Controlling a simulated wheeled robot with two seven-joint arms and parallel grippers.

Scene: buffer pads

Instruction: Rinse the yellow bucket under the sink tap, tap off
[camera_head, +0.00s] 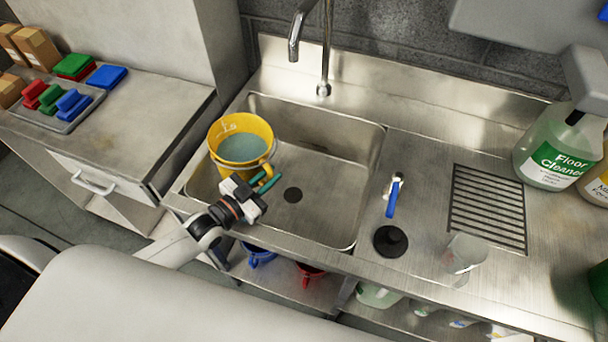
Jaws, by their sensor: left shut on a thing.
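The yellow bucket (262,162) is at the left side of the sink basin (330,160), roughly upright, with blue-green liquid (240,147) inside. My left gripper (266,183) is at the bucket's near right side, shut on it; the exact grip spot is partly hidden by the gripper. I cannot tell whether the bucket touches the basin. The tap (300,30) hangs above the back of the sink, to the right of the bucket, and no water stream shows. A blue-handled lever (393,197) stands on the counter right of the basin. My right gripper is not in view.
A floor cleaner bottle (553,150) stands at the right beside a drain grille (487,208). A clear cup (463,256) is near the front edge. A side counter (140,125) at the left holds a tray (62,123) of coloured brushes or pads. The basin's right half is clear.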

